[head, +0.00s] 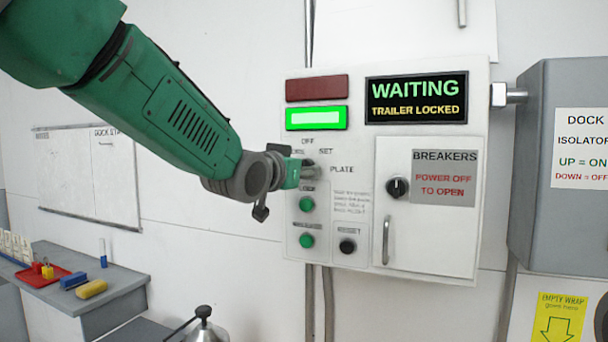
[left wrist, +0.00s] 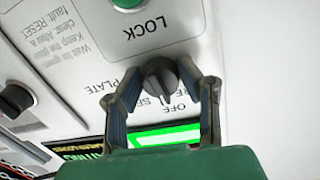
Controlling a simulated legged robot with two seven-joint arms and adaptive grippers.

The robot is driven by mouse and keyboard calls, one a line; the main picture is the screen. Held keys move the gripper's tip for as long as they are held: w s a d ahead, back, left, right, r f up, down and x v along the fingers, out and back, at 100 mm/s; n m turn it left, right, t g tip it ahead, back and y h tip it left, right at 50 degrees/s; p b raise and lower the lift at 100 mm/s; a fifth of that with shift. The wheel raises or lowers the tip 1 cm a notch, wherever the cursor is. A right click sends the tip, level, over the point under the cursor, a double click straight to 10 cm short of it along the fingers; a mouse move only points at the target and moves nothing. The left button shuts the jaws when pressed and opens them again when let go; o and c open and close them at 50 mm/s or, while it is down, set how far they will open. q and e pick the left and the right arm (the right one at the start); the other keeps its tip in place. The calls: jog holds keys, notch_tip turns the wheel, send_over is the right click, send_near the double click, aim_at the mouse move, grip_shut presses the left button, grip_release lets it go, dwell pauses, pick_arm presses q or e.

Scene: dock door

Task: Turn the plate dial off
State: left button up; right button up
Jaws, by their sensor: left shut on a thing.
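The plate dial (head: 309,173) is a small dark grey knob on the white control box, under the words OFF and SET and left of PLATE. In the left wrist view the dial (left wrist: 161,82) appears upside down, its pale pointer line directed toward the OFF and SET lettering; the exact mark is unclear. My left gripper (head: 299,172) reaches it from the left and partly hides it. In the left wrist view its two fingers (left wrist: 165,76) are closed on either side of the knob. My right gripper is not in view.
The control box (head: 350,255) has a lit green lamp (head: 316,118), a dark red lamp (head: 317,88) and a display (head: 416,98) reading WAITING, TRAILER LOCKED. Green buttons (head: 306,204) and a black knob (head: 347,246) sit below the dial. A breaker door (head: 425,240) is at right.

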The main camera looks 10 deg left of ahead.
pick_arm(q)
jog(key=shift+r+m, duration=0.4)
jog(key=shift+r, duration=0.05)
jog(key=o, duration=1.1)
jog(key=shift+s, duration=0.1)
jog(key=shift+o, duration=0.2)
jog(key=shift+s, duration=0.15)
jog(key=shift+f, duration=0.2)
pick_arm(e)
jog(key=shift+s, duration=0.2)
pick_arm(q)
jog(key=v, duration=0.7)
jog(key=shift+s, duration=0.2)
